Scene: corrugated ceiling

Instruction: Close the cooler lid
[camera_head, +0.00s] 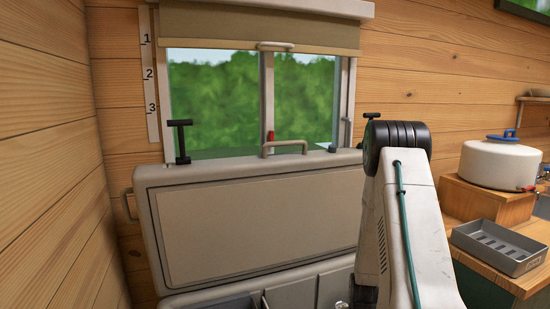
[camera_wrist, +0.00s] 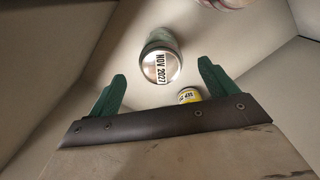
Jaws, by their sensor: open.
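The cooler lid (camera_head: 255,230) stands raised, its beige inner panel facing me, with a handle (camera_head: 284,146) on its top edge. The cooler (camera_head: 318,288) is below it, open, with divided compartments at the bottom edge of the head view. My gripper (camera_wrist: 162,69) is open, its two green fingers apart with nothing held between them. In the wrist view it faces the beige cooler walls (camera_wrist: 60,35), with a can (camera_wrist: 160,65) marked NOV 2027 beyond the fingertips. My arm hides part of the lid's right side, and the gripper is hidden in the head view.
A window (camera_head: 220,100) with a rolled blind (camera_head: 255,30) is behind the lid. On the right are a white pot (camera_head: 498,164) on a wooden box and a grey tray (camera_head: 500,247). A wooden wall (camera_head: 45,150) stands close on the left.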

